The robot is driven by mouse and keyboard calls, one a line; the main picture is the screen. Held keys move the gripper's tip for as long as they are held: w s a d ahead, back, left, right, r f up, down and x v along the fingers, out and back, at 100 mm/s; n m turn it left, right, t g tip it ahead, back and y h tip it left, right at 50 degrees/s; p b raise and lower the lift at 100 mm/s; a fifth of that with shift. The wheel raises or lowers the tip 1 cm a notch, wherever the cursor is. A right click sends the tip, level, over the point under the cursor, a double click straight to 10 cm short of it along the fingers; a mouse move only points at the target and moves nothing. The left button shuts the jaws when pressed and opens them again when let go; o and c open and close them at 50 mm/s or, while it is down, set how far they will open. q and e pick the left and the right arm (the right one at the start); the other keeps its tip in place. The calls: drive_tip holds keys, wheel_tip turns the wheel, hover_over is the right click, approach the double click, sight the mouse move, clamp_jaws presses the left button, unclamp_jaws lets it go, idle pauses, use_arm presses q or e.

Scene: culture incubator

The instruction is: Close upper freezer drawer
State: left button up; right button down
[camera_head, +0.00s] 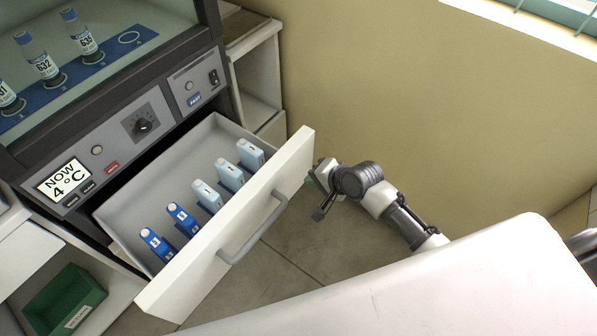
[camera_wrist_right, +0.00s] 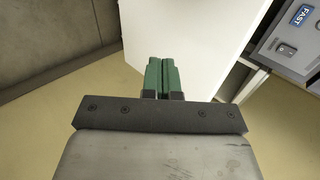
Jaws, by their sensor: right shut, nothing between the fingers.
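The upper freezer drawer (camera_head: 232,217) is pulled open below the control panel. It has a white front and a grey handle (camera_head: 254,230), and holds several blue and pale blue bottles (camera_head: 205,197). My right gripper (camera_head: 312,183) is at the outer side of the drawer front, near its far right end, beyond the handle. In the right wrist view its green fingertips (camera_wrist_right: 161,76) are together, with the white drawer front (camera_wrist_right: 190,30) just ahead of them. I cannot tell whether they touch it. My left gripper is not in view.
The control panel (camera_head: 140,125) shows 4°C, with a glass-fronted compartment of labelled vials (camera_head: 82,38) above. A green bin (camera_head: 65,300) sits at lower left. White shelving (camera_head: 258,80) and a yellow wall (camera_head: 400,90) stand to the right. Tiled floor (camera_head: 300,255) lies before the drawer.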

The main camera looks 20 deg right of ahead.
sight(291, 172)
drive_tip(key=w+a, duration=0.2)
drive_tip(key=w, duration=0.2)
drive_tip(key=shift+a+f, duration=0.35)
drive_tip(key=shift+a, duration=0.05)
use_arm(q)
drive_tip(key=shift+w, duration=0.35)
use_arm(e)
drive_tip(key=shift+s, duration=0.1)
